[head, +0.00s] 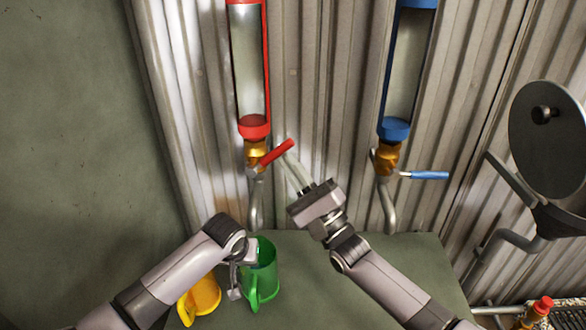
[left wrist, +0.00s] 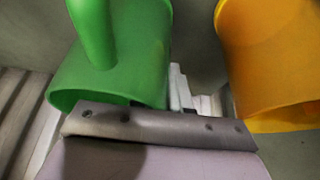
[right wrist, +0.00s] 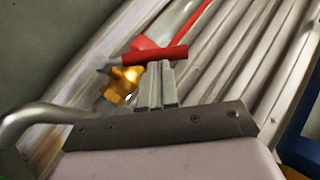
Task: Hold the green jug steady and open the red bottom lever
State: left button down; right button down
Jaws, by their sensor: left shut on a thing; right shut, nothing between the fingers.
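The red bottom lever (head: 277,153) sits on a brass valve (head: 256,157) under the red-capped clear tube (head: 249,65). It slants up to the right. My right gripper (head: 287,160) is shut and empty, with its fingertips right at the lever; the lever crosses just past them in the right wrist view (right wrist: 155,55). I cannot tell if they touch. The green jug (head: 264,268) stands upright on the green surface, below the red tube's spout. My left gripper (head: 246,262) is shut on the jug at its left side. The jug also shows in the left wrist view (left wrist: 143,60).
A yellow jug (head: 204,296) stands left of the green jug, partly behind my left arm. A blue-capped tube (head: 403,75) with a blue lever (head: 430,175) is to the right. A dark round disc (head: 552,130) is at far right. The surface right of the green jug is clear.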

jog(key=shift+r+n, duration=0.2)
jog(key=shift+n, duration=0.1)
jog(key=r+n+g, duration=0.1)
jog(key=n+g, duration=0.1)
jog(key=a+r+n+g, duration=0.1)
jog(key=n+g, duration=0.1)
jog(key=shift+a+r, duration=0.2)
jog(key=shift+r, duration=0.15)
jog(key=shift+a+r, duration=0.55)
jog(key=shift+r, duration=0.05)
jog(key=shift+a+r, duration=0.1)
send_near(282, 151)
jog(key=d+r, duration=0.1)
jog(key=d, duration=0.1)
jog(key=d+r, duration=0.1)
jog(key=d, duration=0.1)
jog(key=shift+w+r, duration=0.1)
jog(key=shift+r, duration=0.2)
jog(key=shift+a, duration=0.1)
dwell(1.3)
